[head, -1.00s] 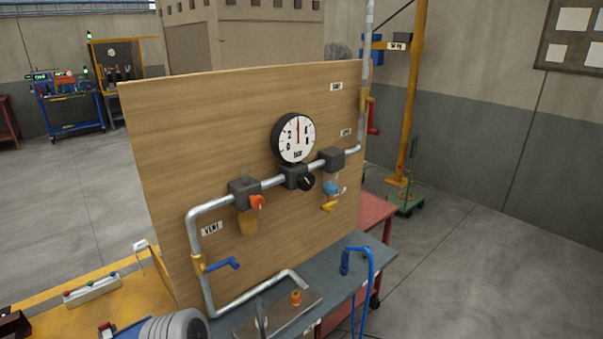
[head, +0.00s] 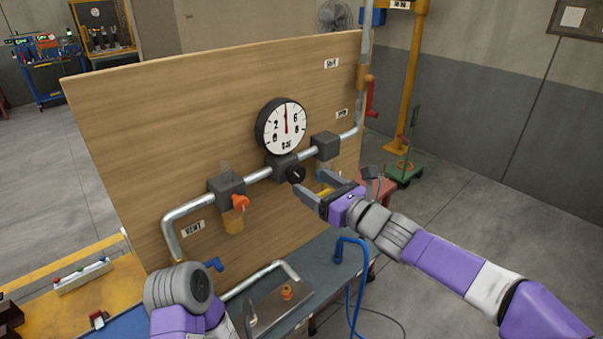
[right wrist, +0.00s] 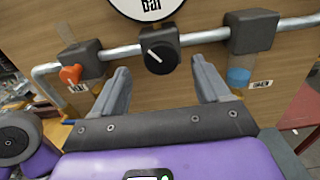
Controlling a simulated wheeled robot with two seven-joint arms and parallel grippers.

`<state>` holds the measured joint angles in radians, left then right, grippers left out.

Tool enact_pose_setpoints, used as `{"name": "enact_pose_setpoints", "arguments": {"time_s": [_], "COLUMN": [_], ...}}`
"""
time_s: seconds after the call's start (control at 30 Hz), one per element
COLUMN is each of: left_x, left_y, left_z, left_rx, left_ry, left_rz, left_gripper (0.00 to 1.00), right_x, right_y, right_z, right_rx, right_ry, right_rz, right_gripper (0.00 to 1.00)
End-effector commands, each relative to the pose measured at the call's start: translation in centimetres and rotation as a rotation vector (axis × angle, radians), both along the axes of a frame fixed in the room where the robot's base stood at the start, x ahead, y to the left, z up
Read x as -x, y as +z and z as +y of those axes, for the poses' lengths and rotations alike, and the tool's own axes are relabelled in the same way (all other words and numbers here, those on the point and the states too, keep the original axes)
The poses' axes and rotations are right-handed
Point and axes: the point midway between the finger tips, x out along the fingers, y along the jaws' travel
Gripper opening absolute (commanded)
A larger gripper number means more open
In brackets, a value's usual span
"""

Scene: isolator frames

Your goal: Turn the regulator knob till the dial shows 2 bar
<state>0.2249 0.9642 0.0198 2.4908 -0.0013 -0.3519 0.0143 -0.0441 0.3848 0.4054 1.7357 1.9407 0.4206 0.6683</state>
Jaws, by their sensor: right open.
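The black regulator knob (head: 295,175) sits under its grey block on the pipe, below the round white dial (head: 283,127). The dial's red needle points almost straight up, between the 2 and the 6. My right gripper (head: 307,181) is open and empty, its fingers pointing at the knob from the right front. In the right wrist view the knob (right wrist: 160,57) lies between the two open fingertips (right wrist: 160,68), with a visible gap on each side; its white mark is tilted. I cannot tell whether the fingertips reach its depth. My left gripper is not in view.
An orange knob (head: 240,202) is left on the same pipe, and a blue-bowled unit (head: 323,175) is right, close to my right fingers. The wooden panel (head: 150,130) stands behind. A blue hose (head: 361,270) rises from the grey bench below.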

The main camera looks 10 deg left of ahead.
Motion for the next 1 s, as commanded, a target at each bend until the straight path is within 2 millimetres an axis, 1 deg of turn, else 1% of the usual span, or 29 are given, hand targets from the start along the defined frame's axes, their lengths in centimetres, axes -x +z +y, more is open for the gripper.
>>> {"name": "enact_pose_setpoints", "arguments": {"time_s": [0.03,0.1,0.3,0.47,0.7,0.77,1.0], "left_x": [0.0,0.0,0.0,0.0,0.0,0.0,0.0], "left_y": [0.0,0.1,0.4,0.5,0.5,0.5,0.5], "left_z": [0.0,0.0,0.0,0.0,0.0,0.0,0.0], "left_rx": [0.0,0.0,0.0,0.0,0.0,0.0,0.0], "left_ry": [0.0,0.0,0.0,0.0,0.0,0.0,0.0], "left_rz": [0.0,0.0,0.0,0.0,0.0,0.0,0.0], "left_gripper": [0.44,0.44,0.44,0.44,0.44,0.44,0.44], "right_x": [-0.5,-1.2,-2.7,-3.3,-3.3,-3.3,-3.3], "right_y": [-0.1,-0.1,0.0,-0.1,-0.2,-0.2,-0.2], "right_z": [0.8,1.7,3.6,4.2,4.2,4.2,4.2], "right_rx": [0.0,0.001,0.002,0.005,0.006,0.006,0.006], "right_ry": [0.003,0.003,0.002,0.0,-0.001,-0.001,0.0], "right_rz": [0.002,0.001,0.0,0.0,-0.001,-0.001,-0.001], "right_gripper": [0.75,0.75,0.75,0.75,0.75,0.68,0.31]}}
